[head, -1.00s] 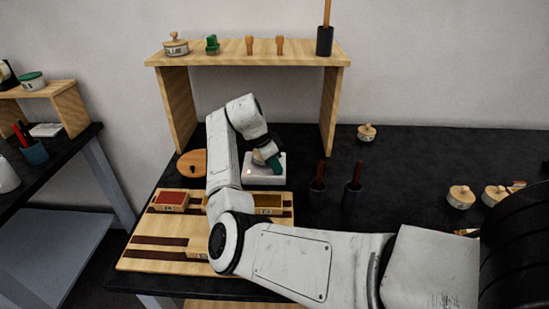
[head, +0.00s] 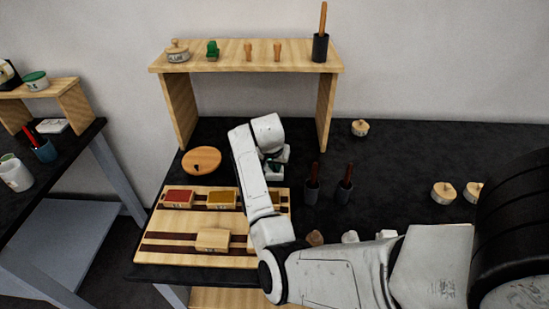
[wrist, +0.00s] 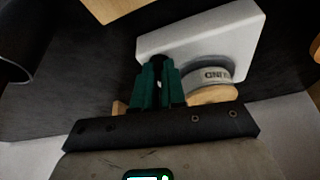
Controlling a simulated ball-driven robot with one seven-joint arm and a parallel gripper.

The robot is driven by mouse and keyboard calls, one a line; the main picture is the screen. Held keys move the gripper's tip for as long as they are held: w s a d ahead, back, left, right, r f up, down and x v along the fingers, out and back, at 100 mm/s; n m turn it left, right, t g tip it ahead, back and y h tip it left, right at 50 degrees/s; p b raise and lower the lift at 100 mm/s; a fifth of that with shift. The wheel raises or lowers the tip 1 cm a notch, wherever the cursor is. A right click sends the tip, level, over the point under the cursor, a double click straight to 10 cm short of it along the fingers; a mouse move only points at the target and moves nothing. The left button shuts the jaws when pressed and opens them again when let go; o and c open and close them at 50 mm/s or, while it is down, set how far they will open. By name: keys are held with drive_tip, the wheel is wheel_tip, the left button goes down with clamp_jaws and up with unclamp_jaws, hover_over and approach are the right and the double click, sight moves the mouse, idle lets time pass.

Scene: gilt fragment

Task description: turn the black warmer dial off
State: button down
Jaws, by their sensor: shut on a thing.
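The white warmer (wrist: 205,40) shows in the wrist view as a pale box, with a white, wooden-lidded pot (wrist: 208,82) at its near side. The black dial (wrist: 160,59) is a small dark shape at the warmer's edge, mostly hidden by my fingers. My gripper (wrist: 160,66), with green fingers, is shut on the dial. In the head view my gripper (head: 272,166) is partly hidden by my wrist, and my arm covers most of the warmer. The dial's setting cannot be read.
A wooden shelf (head: 245,56) stands over the area, with its side panels close to my arm. A striped board (head: 180,222) with colored pads lies in front. A round wooden disc (head: 201,158) lies left. The table's right side is fairly open.

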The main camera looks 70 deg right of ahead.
drive_tip(key=shift+d+r+n+t+p, duration=0.15)
drive_tip(key=shift+n+t+p, duration=0.35)
drive_tip(key=shift+n+p, duration=0.5)
drive_tip(key=c, duration=1.5)
unclamp_jaws()
drive_tip(key=b+v, duration=0.1)
drive_tip(key=v, duration=0.9)
drive_tip(key=shift+s+r, duration=0.15)
drive_tip(key=shift+r, duration=0.15)
